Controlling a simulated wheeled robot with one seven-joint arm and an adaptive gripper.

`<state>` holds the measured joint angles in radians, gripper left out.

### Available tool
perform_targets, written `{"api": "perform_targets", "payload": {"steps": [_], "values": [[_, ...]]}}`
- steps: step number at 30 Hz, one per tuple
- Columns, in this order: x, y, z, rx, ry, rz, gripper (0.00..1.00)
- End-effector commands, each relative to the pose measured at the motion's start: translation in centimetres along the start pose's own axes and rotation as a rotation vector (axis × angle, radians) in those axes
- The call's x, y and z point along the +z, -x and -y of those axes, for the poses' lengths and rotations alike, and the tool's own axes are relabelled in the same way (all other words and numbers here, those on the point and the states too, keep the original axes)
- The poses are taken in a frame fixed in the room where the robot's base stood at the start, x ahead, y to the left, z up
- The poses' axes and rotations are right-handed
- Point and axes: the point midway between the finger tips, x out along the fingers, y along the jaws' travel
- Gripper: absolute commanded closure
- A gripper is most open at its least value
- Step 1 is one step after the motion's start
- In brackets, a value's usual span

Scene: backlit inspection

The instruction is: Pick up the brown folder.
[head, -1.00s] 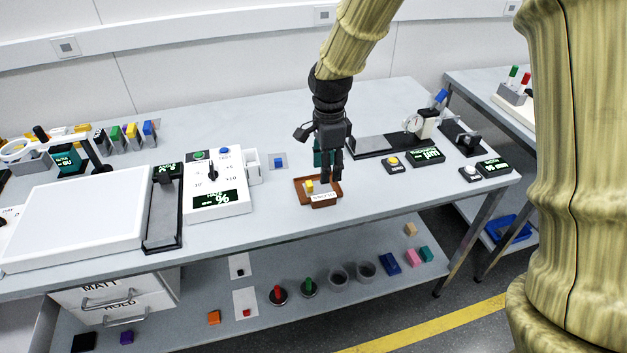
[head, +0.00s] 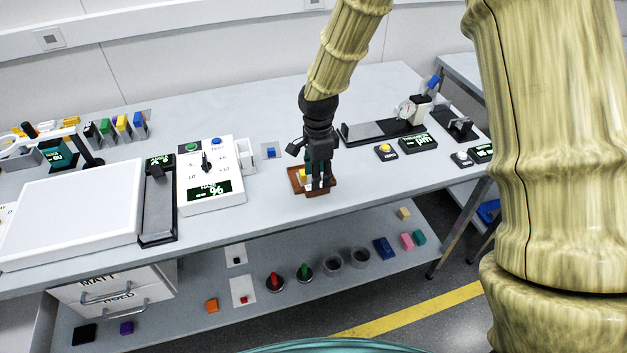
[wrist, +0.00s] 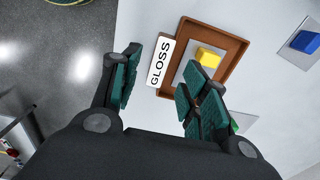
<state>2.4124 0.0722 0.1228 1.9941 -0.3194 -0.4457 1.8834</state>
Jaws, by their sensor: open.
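The one brown thing I make out is a shallow tray (head: 292,184) near the front edge of the bench; I see nothing clearly shaped like a folder. The tray also shows in the wrist view (wrist: 234,62), with a white label reading GLOSS on its near side. A yellow block (wrist: 208,57) sits on a grey patch inside it and shows in the head view (head: 303,175). My gripper (head: 318,188) is over the tray and hides part of it. In the wrist view my gripper (wrist: 163,70) is open and empty, with the label beyond the fingertips.
A white dial box (head: 210,185) and a large white panel (head: 75,215) stand to the left. A yellow-button box (head: 386,152) and displays stand right. A lower shelf holds several small blocks.

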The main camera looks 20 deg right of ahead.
Motion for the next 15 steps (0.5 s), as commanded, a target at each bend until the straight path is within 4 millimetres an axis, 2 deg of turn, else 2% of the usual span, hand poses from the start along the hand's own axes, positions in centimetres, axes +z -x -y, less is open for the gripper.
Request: {"api": "perform_targets", "payload": {"steps": [9,15], "values": [[0.1,-2.9,-0.1,0.001,-0.001,0.0,0.55],[0.0,-3.4,-0.1,-0.001,0.0,0.0,0.55]]}}
